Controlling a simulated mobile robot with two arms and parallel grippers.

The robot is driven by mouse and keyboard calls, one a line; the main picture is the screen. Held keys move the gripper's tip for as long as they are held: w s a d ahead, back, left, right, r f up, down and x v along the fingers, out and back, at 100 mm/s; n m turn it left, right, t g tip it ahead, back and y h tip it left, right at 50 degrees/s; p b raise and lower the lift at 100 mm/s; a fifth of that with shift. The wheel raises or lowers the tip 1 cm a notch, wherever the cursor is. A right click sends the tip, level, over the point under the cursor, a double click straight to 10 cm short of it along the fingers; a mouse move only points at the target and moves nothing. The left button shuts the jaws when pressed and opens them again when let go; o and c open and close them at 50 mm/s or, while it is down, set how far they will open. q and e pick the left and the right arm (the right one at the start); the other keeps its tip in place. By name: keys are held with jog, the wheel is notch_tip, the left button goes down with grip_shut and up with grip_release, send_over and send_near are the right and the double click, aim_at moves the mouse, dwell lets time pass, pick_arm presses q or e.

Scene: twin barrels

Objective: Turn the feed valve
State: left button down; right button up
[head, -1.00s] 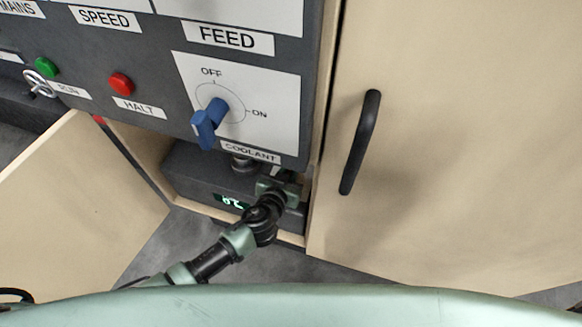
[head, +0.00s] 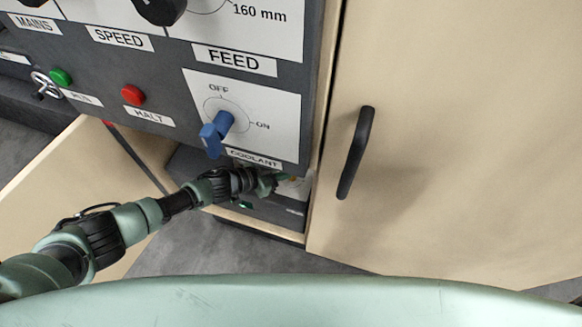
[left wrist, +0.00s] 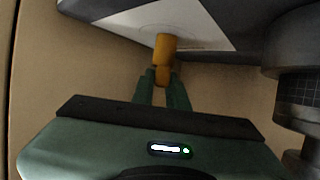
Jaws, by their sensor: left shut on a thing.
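An orange handle (left wrist: 166,46) stands in front of a white plate in the left wrist view. My left gripper (left wrist: 163,77) is shut on its lower end. In the head view my left gripper (head: 277,182) reaches into the open bay under the control panel, and the handle is not clear there. No label shows by the orange handle. A blue lever (head: 215,132) sits on a white dial plate marked OFF and ON, between the FEED label (head: 228,59) above and the COOLANT label (head: 254,159) below. My right gripper is in neither view.
A closed beige door (head: 450,140) with a black handle (head: 356,152) stands right of the bay. An open beige door (head: 60,180) is at the left. A grey cylinder (left wrist: 295,70) is close on the right in the left wrist view.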

pick_arm(q)
jog(key=shift+w+m+g+h+b, duration=0.1)
jog(key=shift+m+g+h+b, duration=0.35)
jog(key=shift+m+g, duration=0.4)
jog(key=shift+g, duration=0.25)
jog(key=c, duration=1.4)
grip_release()
jog(key=shift+a, duration=0.1)
jog(key=v, duration=0.7)
jog(key=shift+a+r+p, duration=0.15)
jog(key=shift+a+p, duration=0.15)
jog(key=shift+p, duration=0.1)
